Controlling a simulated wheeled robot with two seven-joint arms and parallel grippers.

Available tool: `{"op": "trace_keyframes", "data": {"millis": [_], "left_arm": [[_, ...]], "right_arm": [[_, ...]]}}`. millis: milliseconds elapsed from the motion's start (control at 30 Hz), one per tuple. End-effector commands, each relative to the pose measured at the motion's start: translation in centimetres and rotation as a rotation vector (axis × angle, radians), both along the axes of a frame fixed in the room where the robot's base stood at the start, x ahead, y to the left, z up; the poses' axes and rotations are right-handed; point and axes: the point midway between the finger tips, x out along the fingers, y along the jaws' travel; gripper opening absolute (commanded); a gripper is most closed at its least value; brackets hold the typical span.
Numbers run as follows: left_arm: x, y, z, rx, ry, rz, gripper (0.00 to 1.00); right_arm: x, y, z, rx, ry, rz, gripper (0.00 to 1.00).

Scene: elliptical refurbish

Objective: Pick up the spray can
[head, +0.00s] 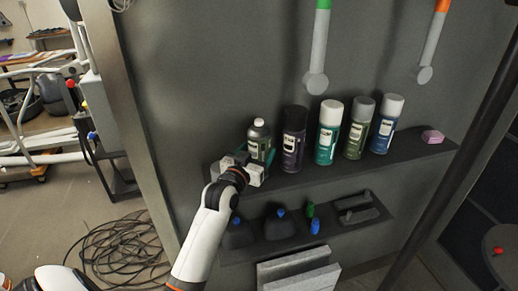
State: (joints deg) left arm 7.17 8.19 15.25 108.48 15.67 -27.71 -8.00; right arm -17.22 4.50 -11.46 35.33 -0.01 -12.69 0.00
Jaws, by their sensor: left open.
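Several spray cans stand upright in a row on the upper dark shelf: a dark purple-black can (294,138), a teal can with a white cap (328,132), an olive-green can with a grey cap (358,128) and a blue can with a white cap (386,124). My right gripper is not in view.
A pink block (432,136) sits at the shelf's right end. A lower shelf (345,228) holds dark bottles with blue tops and a dark tool. Two handled tools hang on the panel above. Cables (122,250) lie coiled on the floor at left.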

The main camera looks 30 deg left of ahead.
Motion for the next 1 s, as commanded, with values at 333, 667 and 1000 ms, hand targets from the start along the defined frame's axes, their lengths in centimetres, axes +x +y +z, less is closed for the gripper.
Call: {"op": "trace_keyframes", "data": {"millis": [333, 667, 1000], "left_arm": [[3.3, 0.4, 0.1, -0.001, 0.0, 0.001, 0.7], [3.3, 0.4, 0.1, -0.001, 0.0, 0.001, 0.42], [3.3, 0.4, 0.3, 0.001, -0.004, 0.001, 0.32]], "right_arm": [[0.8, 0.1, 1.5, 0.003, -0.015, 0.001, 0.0], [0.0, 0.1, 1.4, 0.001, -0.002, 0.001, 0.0], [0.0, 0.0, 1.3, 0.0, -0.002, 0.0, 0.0]]}}
